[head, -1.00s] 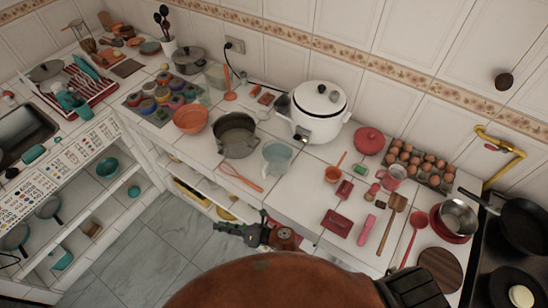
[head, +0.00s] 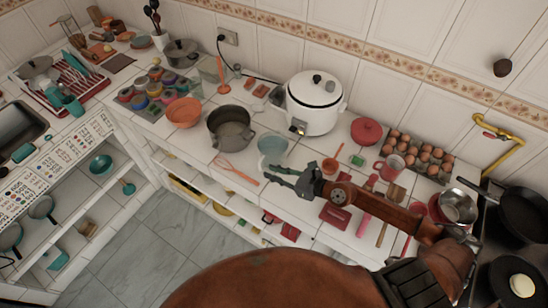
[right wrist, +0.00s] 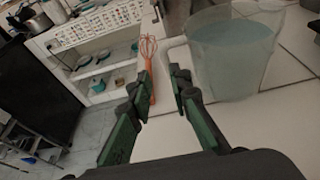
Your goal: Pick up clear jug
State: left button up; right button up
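The clear jug (head: 272,150) stands on the white tiled counter, between the grey pot and the white rice cooker. In the right wrist view the jug (right wrist: 235,52) is large at the upper right, with its pale handle on its left side. My right gripper (head: 277,176) is just in front of the jug's lower part in the head view. In the right wrist view its green-padded fingers (right wrist: 160,92) are apart with nothing between them, below and left of the jug. My left gripper is not in view.
An orange whisk (head: 236,170) lies left of the jug, and the grey pot (head: 230,128) stands behind it. The white rice cooker (head: 314,103) is to the right. A small orange cup (head: 331,165) and several red utensils lie further right.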

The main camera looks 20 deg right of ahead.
aim_at(260, 169)
jog(key=shift+w+d+f, duration=0.1)
jog(key=shift+d+f, duration=0.1)
jog(key=shift+d, duration=0.3)
jog(key=shift+w, duration=0.2)
jog(key=p+x, duration=0.1)
jog(key=x, duration=0.5)
jog(key=shift+w+a+r+p, duration=0.1)
jog(key=shift+a+r+p, duration=0.05)
jog(key=shift+p, duration=0.2)
jog(key=shift+w+a+f, duration=0.25)
jog(key=shift+w, duration=0.1)
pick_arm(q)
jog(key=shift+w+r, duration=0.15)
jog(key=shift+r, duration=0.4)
pick_arm(e)
jog(key=shift+c, duration=0.6)
grip_shut()
